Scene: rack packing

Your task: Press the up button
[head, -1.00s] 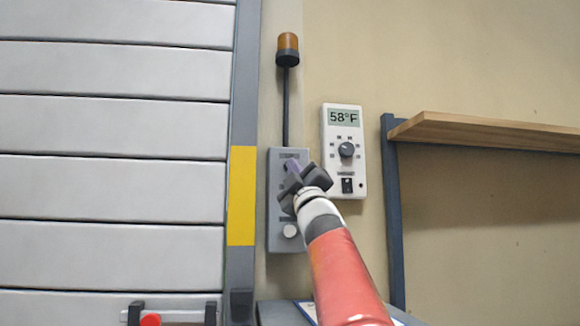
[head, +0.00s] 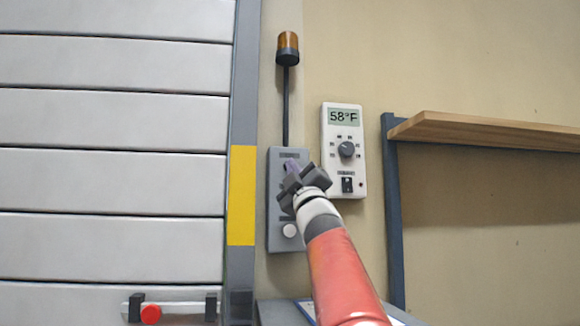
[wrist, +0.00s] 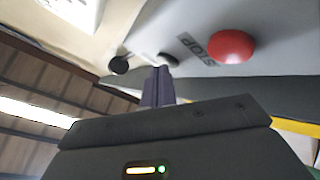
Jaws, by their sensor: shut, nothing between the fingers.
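The grey control box (head: 275,225) hangs on the wall right of the door frame. My gripper (head: 291,166) is shut and empty, its fingertips at the upper part of the box's face. It hides much of the box, and the up button cannot be made out in the head view. A pale round button (head: 289,230) shows low on the box. In the wrist view my shut fingers (wrist: 157,74) reach the panel beside a small button (wrist: 169,60), with a dark round one (wrist: 119,65) to the left and a red STOP button (wrist: 231,46) to the right. Contact is unclear.
A slatted door (head: 110,180) fills the left, with a handle bar and red knob (head: 151,314) low on it. A thermostat (head: 345,180) reading 58°F is right of the box. An amber lamp (head: 287,45) stands above. A wooden shelf (head: 480,130) is at right.

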